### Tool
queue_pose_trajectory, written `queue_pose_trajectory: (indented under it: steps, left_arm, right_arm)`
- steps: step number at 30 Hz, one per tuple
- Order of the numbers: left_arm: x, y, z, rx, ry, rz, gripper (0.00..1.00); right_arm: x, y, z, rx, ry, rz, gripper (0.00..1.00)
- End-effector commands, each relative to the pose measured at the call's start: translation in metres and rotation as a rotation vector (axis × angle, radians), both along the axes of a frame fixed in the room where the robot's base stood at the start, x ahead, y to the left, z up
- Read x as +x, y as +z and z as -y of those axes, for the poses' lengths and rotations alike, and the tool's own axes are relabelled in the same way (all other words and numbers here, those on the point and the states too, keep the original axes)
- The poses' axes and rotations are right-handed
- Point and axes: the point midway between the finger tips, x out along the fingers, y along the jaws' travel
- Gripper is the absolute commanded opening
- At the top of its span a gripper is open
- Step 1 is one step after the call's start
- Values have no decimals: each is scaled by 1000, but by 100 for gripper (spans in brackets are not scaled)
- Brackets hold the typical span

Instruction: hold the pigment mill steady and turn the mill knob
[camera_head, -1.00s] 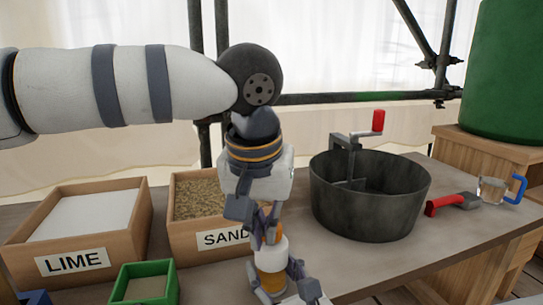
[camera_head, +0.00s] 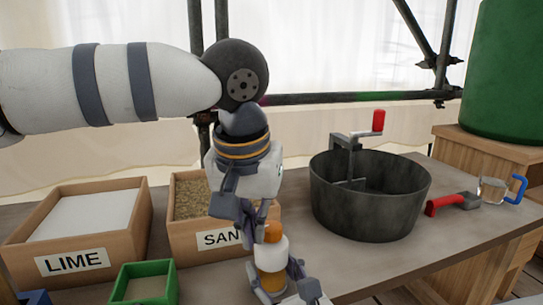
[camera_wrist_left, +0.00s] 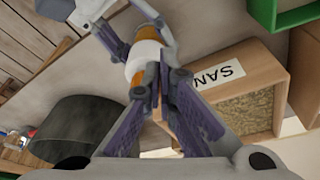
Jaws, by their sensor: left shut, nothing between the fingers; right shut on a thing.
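The pigment mill (camera_head: 271,254) is a small upright cylinder with a white band and orange parts, at the bottom centre of the head view. Its orange knob (camera_head: 273,231) is on top. My right gripper (camera_head: 275,284) is shut around the mill's lower part at the table's front. My left gripper (camera_head: 253,238) is shut and empty, with its fingertips just left of the knob. In the left wrist view the left fingertips (camera_wrist_left: 160,84) are close beside the mill's knob end (camera_wrist_left: 139,78). I cannot tell whether they touch it.
A sand box (camera_head: 190,238), a lime box (camera_head: 120,240) and a green tray (camera_head: 172,290) stand to the left. A dark tub (camera_head: 365,215) with a red-handled crank stands to the right, with a red-handled tool (camera_head: 445,204) and a blue-handled cup (camera_head: 492,190) beyond. Table between mill and tub is clear.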

Motion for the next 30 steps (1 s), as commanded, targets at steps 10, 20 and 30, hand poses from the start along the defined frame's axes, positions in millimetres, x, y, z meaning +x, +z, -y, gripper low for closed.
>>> queue_pose_trajectory:
  steps: [10, 20, 30]
  left_arm:
    - [0, 51, 1, -1, 0, 2, 0]
    - [0, 56, 1, -2, -1, 2, 0]
    - [0, 56, 1, -2, -1, 2, 0]
  right_arm:
    - [0, -1, 0, -1, 0, -2, 15]
    - [0, -1, 0, -1, 0, -2, 15]
    - [0, 0, 0, 0, 0, -1, 70]
